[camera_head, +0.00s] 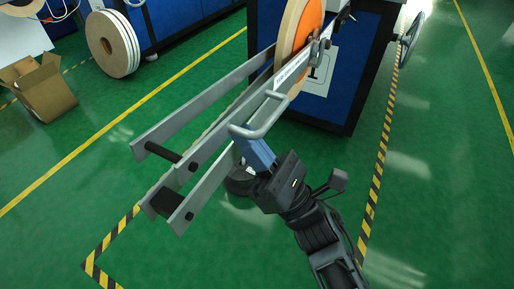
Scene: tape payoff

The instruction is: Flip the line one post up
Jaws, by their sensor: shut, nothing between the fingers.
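The tape payoff has a large orange and tan reel (298,32) at the top, in front of a blue cabinet. Long grey rails (205,102) slope down from it to the lower left. Dark cross posts join the rails near their lower ends, an upper one (162,152) and a lower one (162,204). A grey bent bar handle (270,122) stands out at the right side of the rails. My gripper (250,144) is shut and empty, close beside this handle; whether they touch I cannot tell. I cannot make out the line on the posts clearly.
The blue cabinet (340,75) stands behind the reel, with a handwheel (411,40) at its right. A white reel (112,43) and an open cardboard box (38,86) are at the upper left. Green floor (90,200) is clear left of the rails.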

